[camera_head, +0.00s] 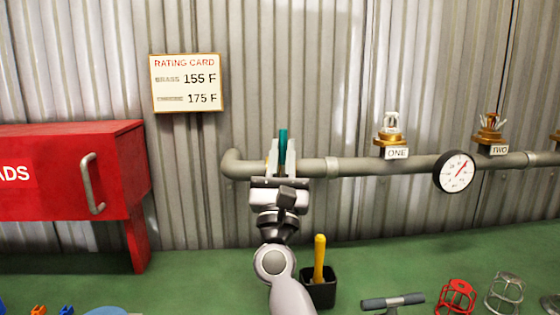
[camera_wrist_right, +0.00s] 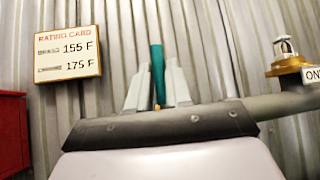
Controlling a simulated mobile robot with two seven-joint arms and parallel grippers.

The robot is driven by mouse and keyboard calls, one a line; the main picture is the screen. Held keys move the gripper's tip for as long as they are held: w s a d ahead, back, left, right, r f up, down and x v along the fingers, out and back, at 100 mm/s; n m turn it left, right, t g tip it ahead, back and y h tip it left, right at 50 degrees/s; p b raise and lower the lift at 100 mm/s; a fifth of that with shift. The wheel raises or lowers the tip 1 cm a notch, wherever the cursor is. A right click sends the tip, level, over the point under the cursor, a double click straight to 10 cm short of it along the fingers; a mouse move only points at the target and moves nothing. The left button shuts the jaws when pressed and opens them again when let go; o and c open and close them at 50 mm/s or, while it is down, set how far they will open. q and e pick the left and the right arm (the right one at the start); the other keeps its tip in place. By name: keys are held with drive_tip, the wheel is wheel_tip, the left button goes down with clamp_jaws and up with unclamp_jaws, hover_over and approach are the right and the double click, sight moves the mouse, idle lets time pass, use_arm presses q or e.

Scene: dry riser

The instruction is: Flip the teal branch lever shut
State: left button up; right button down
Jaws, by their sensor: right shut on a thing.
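The teal branch lever (camera_head: 283,145) stands upright at the left part of the grey pipe (camera_head: 350,167). My right gripper (camera_head: 282,152) is at the lever, with a finger on each side of it, and is shut on it. In the right wrist view the teal lever (camera_wrist_right: 158,72) shows between the two pale fingers (camera_wrist_right: 155,88). A small brassy part shows at the lever's foot, and my gripper hides most of the valve body. My left gripper is in neither view.
Sprinkler heads labelled ONE (camera_head: 391,130) and TWO (camera_head: 489,130) and a round gauge (camera_head: 454,172) sit along the pipe. A red cabinet (camera_head: 70,170) stands at left. A black pot (camera_head: 320,288) with a yellow-handled tool and wire cages (camera_head: 456,296) are below.

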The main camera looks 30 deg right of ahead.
drive_tip(key=shift+d+r, duration=0.1)
drive_tip(key=shift+r, duration=0.05)
drive_tip(key=c, duration=1.1)
unclamp_jaws()
drive_tip(key=shift+s+f, duration=0.15)
drive_tip(key=shift+f, duration=0.25)
drive_tip(key=b+v, duration=0.2)
drive_tip(key=v, duration=0.4)
drive_tip(key=shift+s+a, duration=0.15)
drive_tip(key=shift+a, duration=0.15)
drive_tip(key=shift+f, duration=0.15)
